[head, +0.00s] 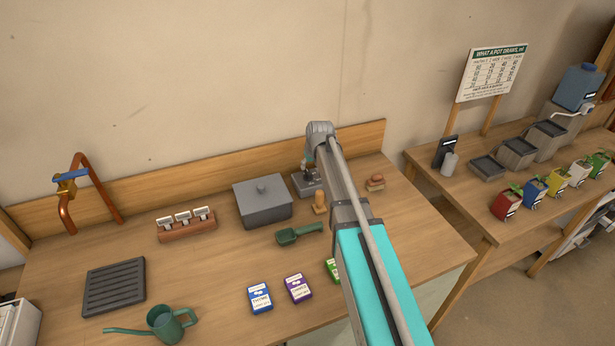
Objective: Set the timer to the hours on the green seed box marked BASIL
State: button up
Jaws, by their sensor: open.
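A green seed box (332,268) lies on the bench, mostly hidden behind my arm, and its label cannot be read. Left of it lie a purple seed box (298,288) and a blue seed box (260,299) with white labels. A small grey device (311,188) stands at the back of the bench, right of a grey lidded box. It may be the timer, but its markings are too small to read. My gripper (305,170) is open, small and partly hidden by my arm, at or just above this device. Contact cannot be told.
On the bench are the grey lidded box (263,204), a green scoop (298,234), a wooden dibber (320,203), a label rack (186,226), a slatted tray (114,287) and a watering can (165,323). A second bench (425,157) on the right holds trays and coloured packets.

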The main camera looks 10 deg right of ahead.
aim_at(308, 172)
jog(key=shift+b+x, duration=2.1)
jog(key=shift+x, duration=0.5)
grip_shut()
